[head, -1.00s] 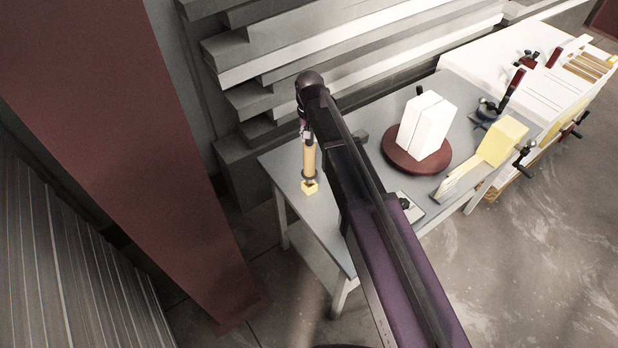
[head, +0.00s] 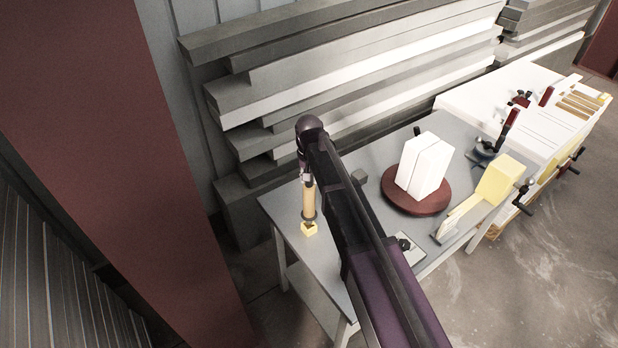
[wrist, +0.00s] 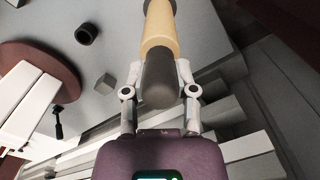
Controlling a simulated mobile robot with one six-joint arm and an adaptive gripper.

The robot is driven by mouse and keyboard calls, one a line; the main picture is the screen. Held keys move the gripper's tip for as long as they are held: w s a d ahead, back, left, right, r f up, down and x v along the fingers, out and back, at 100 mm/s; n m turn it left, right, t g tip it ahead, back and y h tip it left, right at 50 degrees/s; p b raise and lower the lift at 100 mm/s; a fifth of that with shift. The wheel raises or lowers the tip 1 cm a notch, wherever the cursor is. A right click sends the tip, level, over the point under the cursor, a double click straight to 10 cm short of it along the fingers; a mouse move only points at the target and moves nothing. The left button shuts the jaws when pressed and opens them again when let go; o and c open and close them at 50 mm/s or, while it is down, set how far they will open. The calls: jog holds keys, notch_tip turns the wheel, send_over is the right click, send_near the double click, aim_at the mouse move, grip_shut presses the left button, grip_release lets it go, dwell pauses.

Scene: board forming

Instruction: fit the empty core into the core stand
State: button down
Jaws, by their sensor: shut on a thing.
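A tan cylinder (head: 309,200), which I take to be the empty core, is held roughly upright over the left end of the grey table (head: 290,207). My gripper (wrist: 160,84) is shut on its dark grey rounded end (wrist: 160,90). The tan body (wrist: 159,38) leads to a grey band that the wrist view cuts off. A small yellow block (head: 309,229) is directly below the dark band; I cannot tell whether it is attached. A short dark hollow cup (wrist: 87,34) is on the table; I cannot tell if it is the core stand.
A small grey cube (wrist: 106,84) lies near my gripper. White blocks (head: 423,165) stand on a dark red round base (head: 417,205). A yellow clamped piece (head: 497,180) is further right. Stacked boards (head: 330,70) line the wall behind; a red column (head: 150,180) is at left.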

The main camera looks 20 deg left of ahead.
aim_at(309, 187)
jog(key=shift+f+b, duration=2.35)
dwell(0.6)
jog(key=shift+c, duration=1.6)
grip_release()
jog(key=shift+r, duration=0.15)
notch_tip(309, 187, up, 10)
jog(key=p, duration=1)
jog(key=shift+r+p, duration=0.25)
jog(key=shift+p, duration=0.15)
jog(key=w+d+f+b, duration=0.1)
jog(key=w+d, duration=1.1)
jog(key=d, duration=0.5)
jog(key=shift+f+b, duration=0.4)
